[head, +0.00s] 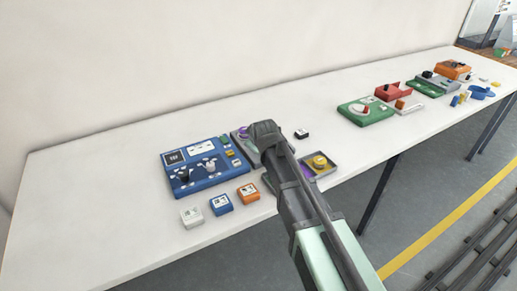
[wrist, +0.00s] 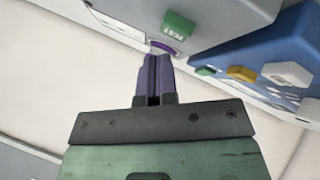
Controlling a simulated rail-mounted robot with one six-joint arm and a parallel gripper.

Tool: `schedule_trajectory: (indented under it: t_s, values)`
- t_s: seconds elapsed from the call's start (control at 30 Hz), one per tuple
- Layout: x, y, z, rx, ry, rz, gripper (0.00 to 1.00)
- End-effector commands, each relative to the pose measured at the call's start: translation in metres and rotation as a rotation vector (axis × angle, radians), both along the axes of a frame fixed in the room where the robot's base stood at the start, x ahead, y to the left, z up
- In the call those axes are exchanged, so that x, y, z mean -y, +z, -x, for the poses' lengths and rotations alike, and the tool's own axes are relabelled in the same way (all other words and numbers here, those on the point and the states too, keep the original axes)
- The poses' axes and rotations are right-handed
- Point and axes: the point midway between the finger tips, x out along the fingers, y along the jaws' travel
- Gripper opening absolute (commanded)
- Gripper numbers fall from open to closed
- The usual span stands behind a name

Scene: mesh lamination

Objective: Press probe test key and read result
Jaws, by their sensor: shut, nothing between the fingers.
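My gripper (wrist: 157,58) shows in the wrist view with its two purple fingers together and nothing between them. The fingers point at a grey device (wrist: 215,14) at the top of the view. A green key with small white lettering (wrist: 179,26) is on this device, just beyond and right of the fingertips. A purple curved part (wrist: 163,47) lies close past the tips; I cannot tell whether they touch it. A pale dark-framed window (wrist: 106,14) on the device is cut off by the picture edge. In the head view my arm partly hides the grey device (head: 239,145), and no reading is legible.
A blue panel (head: 210,182) with a dark display stands beside the device; its coloured buttons show close right in the wrist view. White, blue and orange blocks (head: 248,193) lie in front. A grey tray (head: 327,168) is right of my arm. Green and red devices (head: 366,113) stand farther right.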

Motion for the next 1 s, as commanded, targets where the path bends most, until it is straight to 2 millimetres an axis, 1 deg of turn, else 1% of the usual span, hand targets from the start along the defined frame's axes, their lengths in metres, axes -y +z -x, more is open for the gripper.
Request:
schedule_trajectory:
  t_s: [0.77,1.0]
  values:
    - [0.0,-0.0002,0.0,0.0,0.0,0.0,0.0]
    - [0.0,-0.0093,0.0,0.0,0.0,0.0,0.0]
